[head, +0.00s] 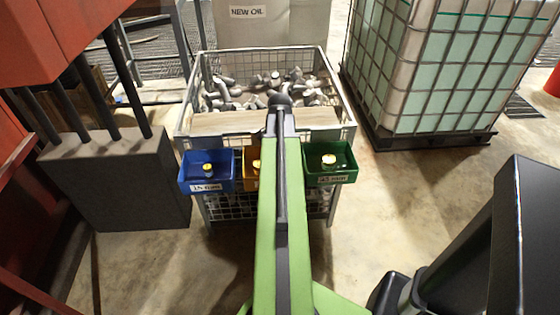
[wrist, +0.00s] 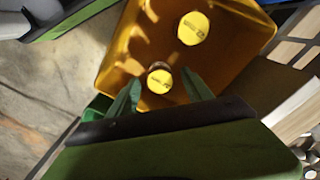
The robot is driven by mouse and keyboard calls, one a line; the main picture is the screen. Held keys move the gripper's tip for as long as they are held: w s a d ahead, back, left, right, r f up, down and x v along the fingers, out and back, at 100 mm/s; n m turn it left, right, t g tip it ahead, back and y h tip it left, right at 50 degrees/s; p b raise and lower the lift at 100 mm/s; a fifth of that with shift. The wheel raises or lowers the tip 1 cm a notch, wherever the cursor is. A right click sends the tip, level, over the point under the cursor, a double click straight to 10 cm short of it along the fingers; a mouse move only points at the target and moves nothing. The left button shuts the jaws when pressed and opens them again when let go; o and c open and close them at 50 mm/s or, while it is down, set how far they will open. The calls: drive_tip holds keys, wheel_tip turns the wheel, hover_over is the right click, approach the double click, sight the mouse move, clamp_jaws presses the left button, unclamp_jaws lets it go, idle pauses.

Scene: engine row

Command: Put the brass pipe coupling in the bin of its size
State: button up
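The yellow bin (wrist: 228,75) fills the upper middle of the wrist view. In it are two small round pieces with yellow tops: one (wrist: 193,28) towards the far wall, and a brass-sided coupling (wrist: 160,79) nearer me. My gripper (wrist: 160,84) is open, with green fingertips either side of the nearer coupling and visible gaps to it. The coupling seems to be standing in the bin. In the head view my arm hides my gripper and most of the yellow bin (head: 245,165).
A blue bin (head: 207,184) marked 15 mm hangs left of the yellow one, and a green bin (head: 330,179) hangs right; each holds a yellow-topped piece. They hang on a wire crate (head: 347,128) of metal parts. A caged tank (head: 440,70) stands right.

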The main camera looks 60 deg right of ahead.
wheel_tip(320, 180, up, 13)
drive_tip(key=p, duration=1.3)
drive_tip(key=shift+r, duration=0.15)
drive_tip(key=w+a+n, duration=0.5)
drive_tip(key=w+a, duration=0.4)
drive_tip(key=a, duration=0.2)
drive_tip(key=w+a+n, duration=0.5)
drive_tip(key=w+a, duration=0.4)
drive_tip(key=a, duration=0.3)
drive_tip(key=w+a+n, duration=0.2)
drive_tip(key=a+n, duration=0.3)
drive_tip(key=a, duration=0.9)
drive_tip(key=w+a+n, duration=0.1)
drive_tip(key=a+n, duration=0.4)
drive_tip(key=a, duration=0.9)
drive_tip(key=shift+w, duration=0.4)
